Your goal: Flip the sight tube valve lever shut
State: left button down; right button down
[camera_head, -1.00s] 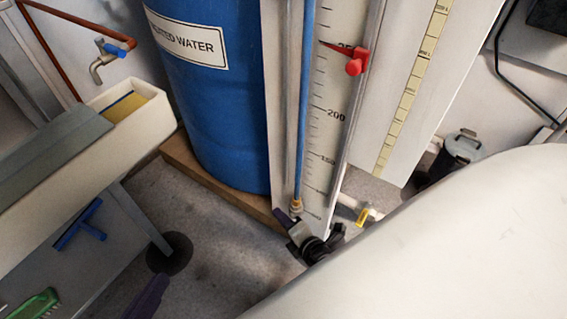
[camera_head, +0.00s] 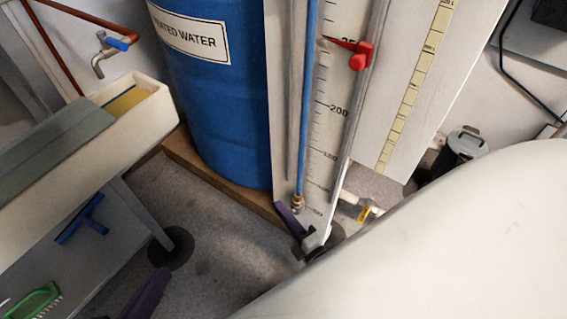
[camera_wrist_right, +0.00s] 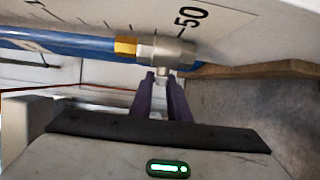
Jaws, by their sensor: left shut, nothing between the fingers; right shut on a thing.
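The sight tube (camera_head: 306,110) is a blue column in front of a white scale board (camera_head: 336,125). At its foot is a small valve with a brass fitting (camera_head: 297,201); in the right wrist view the brass nut (camera_wrist_right: 126,46) and grey valve body (camera_wrist_right: 166,52) show close up. My right gripper (camera_head: 292,224) is at this valve. In the wrist view its purple fingers (camera_wrist_right: 161,92) are close together at the underside of the valve body, shut on a small grey part, apparently the lever, mostly hidden. My left gripper (camera_head: 150,296) is low in the head view, partly cut off, shut and empty.
A blue water barrel (camera_head: 213,115) stands on a wooden base (camera_head: 192,168) left of the board. A white pipe with a yellow-handled valve (camera_head: 364,213) is close by on the right. A red pointer (camera_head: 358,56) is on the scale. A sink bench (camera_head: 90,150) stands left.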

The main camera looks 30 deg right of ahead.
jog(key=shift+d, duration=0.15)
dwell(0.5)
jog(key=c, duration=1.7)
grip_release()
jog(key=shift+r, duration=0.15)
